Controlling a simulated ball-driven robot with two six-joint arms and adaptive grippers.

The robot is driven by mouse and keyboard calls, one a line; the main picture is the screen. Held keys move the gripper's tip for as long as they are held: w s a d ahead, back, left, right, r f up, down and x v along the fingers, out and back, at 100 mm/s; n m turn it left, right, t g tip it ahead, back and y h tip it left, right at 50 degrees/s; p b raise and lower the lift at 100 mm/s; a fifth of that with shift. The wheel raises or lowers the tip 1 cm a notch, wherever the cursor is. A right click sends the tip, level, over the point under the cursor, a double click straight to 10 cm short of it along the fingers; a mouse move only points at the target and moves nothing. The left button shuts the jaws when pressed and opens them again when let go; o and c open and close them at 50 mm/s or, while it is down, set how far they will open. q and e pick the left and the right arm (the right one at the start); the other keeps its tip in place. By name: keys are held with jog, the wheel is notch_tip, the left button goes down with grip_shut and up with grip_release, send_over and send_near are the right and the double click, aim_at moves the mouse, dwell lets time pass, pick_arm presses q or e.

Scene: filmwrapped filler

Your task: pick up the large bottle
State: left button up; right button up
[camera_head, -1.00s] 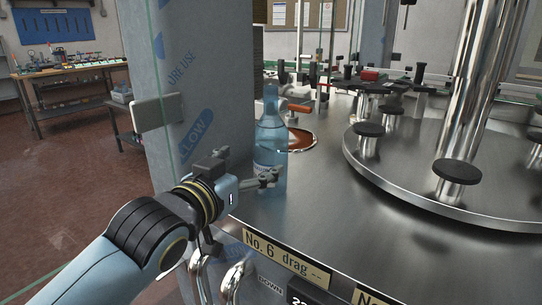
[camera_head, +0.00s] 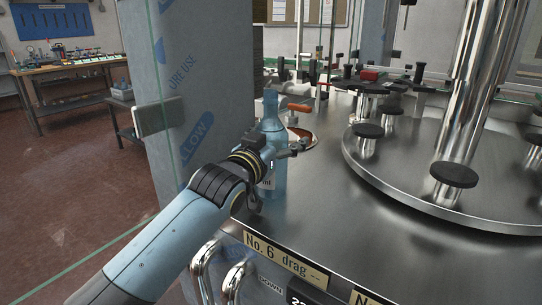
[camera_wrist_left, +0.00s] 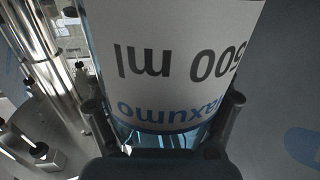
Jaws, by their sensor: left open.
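The large bottle (camera_head: 271,115) is translucent blue and stands upright on the steel machine top, near its left edge. In the left wrist view the bottle's white label (camera_wrist_left: 170,60) fills the middle, with "500 ml" upside down. My left gripper (camera_head: 279,150) is at the bottle's upper body in the head view and covers part of it. In the left wrist view its two open fingers (camera_wrist_left: 165,118) lie on either side of the bottle. Whether they touch it cannot be told. My right gripper is not in view.
A film-wrapped column (camera_head: 195,90) stands just left of and behind the bottle. A round steel turntable (camera_head: 400,185) with black-topped posts is to the right. An orange-rimmed opening (camera_head: 303,138) lies behind the bottle. The front machine top (camera_head: 330,215) is clear.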

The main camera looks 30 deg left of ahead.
pick_arm(q)
jog(key=shift+s, duration=0.1)
jog(key=shift+c, duration=0.2)
jog(key=c, duration=1.1)
jog(key=shift+c, duration=1)
